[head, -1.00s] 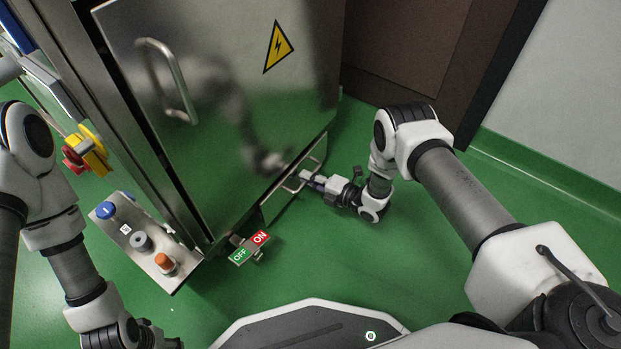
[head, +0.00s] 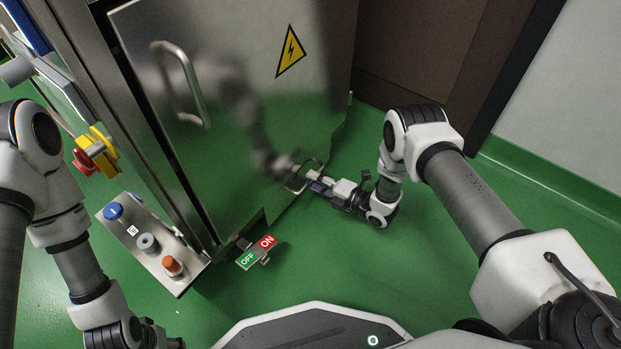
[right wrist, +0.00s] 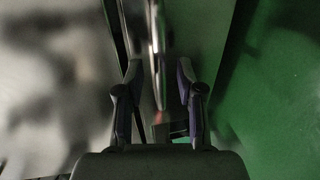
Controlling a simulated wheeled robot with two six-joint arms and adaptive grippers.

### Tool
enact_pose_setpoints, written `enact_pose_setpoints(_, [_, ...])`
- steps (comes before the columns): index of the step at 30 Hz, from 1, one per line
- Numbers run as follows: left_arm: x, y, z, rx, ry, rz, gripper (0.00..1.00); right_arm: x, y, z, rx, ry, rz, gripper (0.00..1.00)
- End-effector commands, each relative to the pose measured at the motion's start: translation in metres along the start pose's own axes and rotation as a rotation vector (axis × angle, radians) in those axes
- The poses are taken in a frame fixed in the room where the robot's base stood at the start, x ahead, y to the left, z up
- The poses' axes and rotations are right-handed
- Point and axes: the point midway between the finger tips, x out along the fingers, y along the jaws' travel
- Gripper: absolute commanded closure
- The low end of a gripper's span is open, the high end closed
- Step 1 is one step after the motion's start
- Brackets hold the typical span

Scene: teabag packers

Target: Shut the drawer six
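The metal loop handle (head: 303,176) of a low drawer, which I take to be drawer six, is at the foot of the steel cabinet (head: 240,120). The drawer front looks close to flush with the cabinet; any small gap is hard to tell. My right gripper (head: 312,181) is at this handle. In the right wrist view, the fingers of my right gripper (right wrist: 158,85) stand apart, with the handle bar (right wrist: 157,45) between and just beyond them. My left gripper (head: 160,337) is low at the left, small and partly cut off by the bottom edge; its fingers are unclear.
A tall door handle (head: 183,83) sticks out of the cabinet. A button panel (head: 150,243) and an OFF/ON switch plate (head: 257,252) stand out at its lower front. A yellow-red switch (head: 95,152) is at the left. Green floor (head: 430,260) is free at the right.

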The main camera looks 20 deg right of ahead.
Motion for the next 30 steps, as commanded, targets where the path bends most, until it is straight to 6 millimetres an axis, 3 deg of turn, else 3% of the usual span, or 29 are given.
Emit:
enact_pose_setpoints(6, [0.0,0.0,0.0,0.0,0.0,0.0,0.45,-0.057,0.0,0.002,0.003,-0.005,-0.002,0.63])
enact_pose_setpoints(12, [0.0,0.0,0.0,0.0,0.0,0.0,0.45,-0.091,0.0,0.0,0.001,-0.001,-0.001,0.63])
enact_pose_setpoints(30, [-0.002,0.0,0.0,0.0,0.0,0.0,0.45,-0.096,0.004,0.001,-0.002,0.0,0.003,0.63])
